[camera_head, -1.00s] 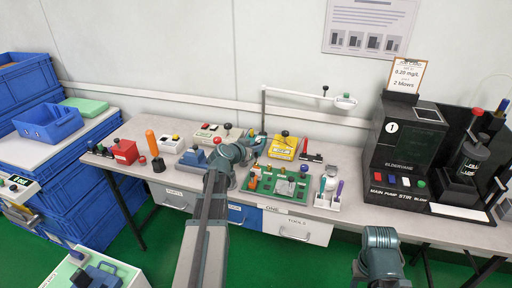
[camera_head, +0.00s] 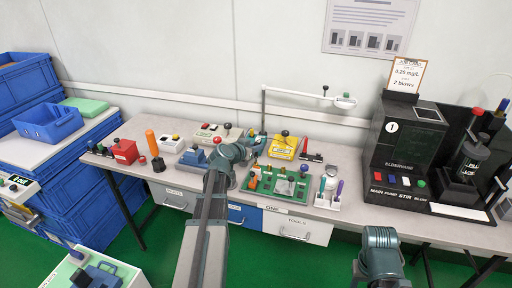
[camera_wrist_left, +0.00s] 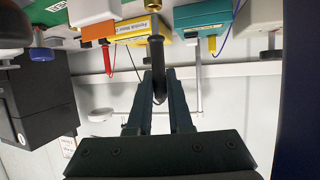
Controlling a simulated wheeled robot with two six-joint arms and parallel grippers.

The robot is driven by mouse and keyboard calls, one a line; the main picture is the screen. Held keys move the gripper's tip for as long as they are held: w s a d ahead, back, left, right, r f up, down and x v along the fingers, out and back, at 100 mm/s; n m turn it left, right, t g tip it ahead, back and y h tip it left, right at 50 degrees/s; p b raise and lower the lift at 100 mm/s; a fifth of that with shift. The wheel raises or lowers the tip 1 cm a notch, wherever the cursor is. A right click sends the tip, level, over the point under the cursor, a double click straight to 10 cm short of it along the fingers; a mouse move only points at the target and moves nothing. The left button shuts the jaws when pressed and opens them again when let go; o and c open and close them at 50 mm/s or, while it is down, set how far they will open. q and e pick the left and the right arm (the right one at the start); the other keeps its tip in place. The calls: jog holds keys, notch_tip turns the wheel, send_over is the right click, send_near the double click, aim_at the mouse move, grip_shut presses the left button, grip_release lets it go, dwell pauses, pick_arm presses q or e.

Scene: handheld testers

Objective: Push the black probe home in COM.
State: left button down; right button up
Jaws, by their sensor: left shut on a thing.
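My left gripper (camera_wrist_left: 159,85) is shut on a black probe (camera_wrist_left: 157,55), which stands upright between the fingers in the left wrist view. The probe's far end overlaps the edge of a yellow tester (camera_wrist_left: 132,28) with a white label. I cannot read a COM mark or tell how deep the probe sits. In the head view the left gripper (camera_head: 257,141) is at the bench, just left of the yellow tester (camera_head: 282,149), and the probe is hidden there. My right gripper is not in view; only part of its arm shows at lower right.
A teal device (camera_wrist_left: 203,16) and a red probe (camera_wrist_left: 107,60) flank the yellow tester in the wrist view. A green board (camera_head: 258,187) with small parts lies in front of it. A black machine (camera_head: 405,145) stands at right. A lamp arm (camera_head: 300,93) rises behind.

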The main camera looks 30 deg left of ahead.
pick_arm(q)
jog(key=shift+r+p, duration=0.3)
jog(key=shift+f+b, duration=1.2)
jog(key=shift+f, duration=0.05)
dwell(2.9)
jog(key=c, duration=0.8)
grip_release()
jog(key=shift+o, duration=0.2)
jog(key=p+v, duration=0.5)
jog(key=v, duration=0.9)
jog(key=shift+w, duration=0.15)
